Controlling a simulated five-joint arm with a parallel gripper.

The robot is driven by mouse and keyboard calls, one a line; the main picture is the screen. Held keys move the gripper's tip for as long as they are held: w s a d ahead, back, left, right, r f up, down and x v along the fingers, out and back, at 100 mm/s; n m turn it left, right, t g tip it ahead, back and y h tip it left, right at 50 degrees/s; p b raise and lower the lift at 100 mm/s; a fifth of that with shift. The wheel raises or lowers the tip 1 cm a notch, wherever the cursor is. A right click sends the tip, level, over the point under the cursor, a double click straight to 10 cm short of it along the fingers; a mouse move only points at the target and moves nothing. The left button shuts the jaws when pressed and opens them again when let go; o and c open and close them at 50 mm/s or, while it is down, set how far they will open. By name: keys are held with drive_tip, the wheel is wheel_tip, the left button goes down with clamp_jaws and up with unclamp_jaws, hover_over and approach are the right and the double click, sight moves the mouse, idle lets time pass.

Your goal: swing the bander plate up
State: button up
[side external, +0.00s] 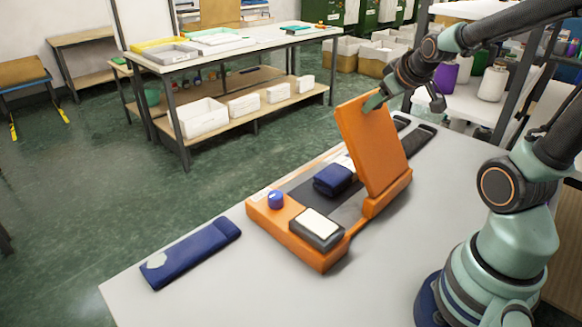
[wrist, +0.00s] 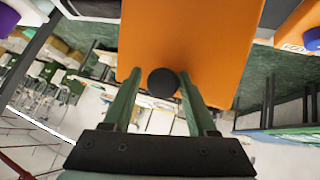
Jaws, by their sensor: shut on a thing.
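The bander plate (side external: 372,145) is a flat orange panel standing steeply raised from its hinge on the orange bander base (side external: 320,262). My gripper (side external: 376,100) is at the plate's upper edge. In the wrist view the orange plate (wrist: 190,40) fills the upper middle, and my gripper's two green fingers (wrist: 160,92) stand on either side of a round black knob (wrist: 163,82) at the plate's edge. My gripper is shut on this knob. In the side view the knob is hidden by the fingers.
A folded dark blue knit piece (side external: 333,180) lies on the base's dark bed, near a blue knob (side external: 276,199) and a cream-topped block (side external: 316,227). A long blue knit piece (side external: 192,252) lies at the front left of the grey table (side external: 400,225). Shelving stands behind the arm.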

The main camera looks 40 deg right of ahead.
drive_tip(key=shift+s+d+f, duration=0.15)
drive_tip(key=shift+s, duration=0.15)
drive_tip(key=shift+s, duration=0.45)
drive_tip(key=shift+s+r, duration=0.15)
drive_tip(key=shift+s, duration=0.4)
drive_tip(key=shift+s+r, duration=0.15)
drive_tip(key=shift+s, duration=0.4)
drive_tip(key=shift+c, duration=0.5)
drive_tip(key=shift+r, duration=0.15)
